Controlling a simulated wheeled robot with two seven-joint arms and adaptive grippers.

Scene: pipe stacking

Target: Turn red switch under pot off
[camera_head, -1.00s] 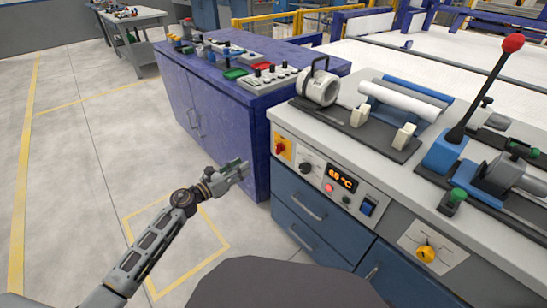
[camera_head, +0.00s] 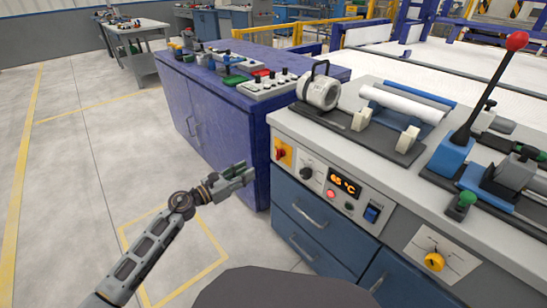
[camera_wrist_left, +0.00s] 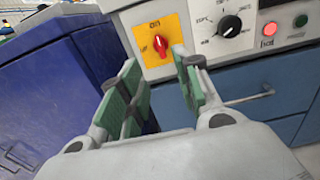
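The red switch (camera_head: 281,154) is a small knob on a yellow plate at the left end of the workbench's front panel. In the left wrist view the red switch (camera_wrist_left: 161,46) looks roughly upright, with lettering like "ON" above it. A white, drum-shaped pot (camera_head: 318,92) with a black handle sits on the bench top above the panel. My left gripper (camera_head: 243,174) is left of and slightly below the switch, apart from it. In the left wrist view the left gripper (camera_wrist_left: 158,82) is open and empty, its green-padded fingers pointing toward the switch. My right gripper is out of view.
A black dial (camera_head: 306,173), a temperature display (camera_head: 345,185) and a blue rocker switch (camera_head: 371,214) share the panel. A purple cabinet (camera_head: 215,125) stands close behind the left gripper. Blue drawers (camera_head: 318,215) lie below the panel. Open floor is to the left.

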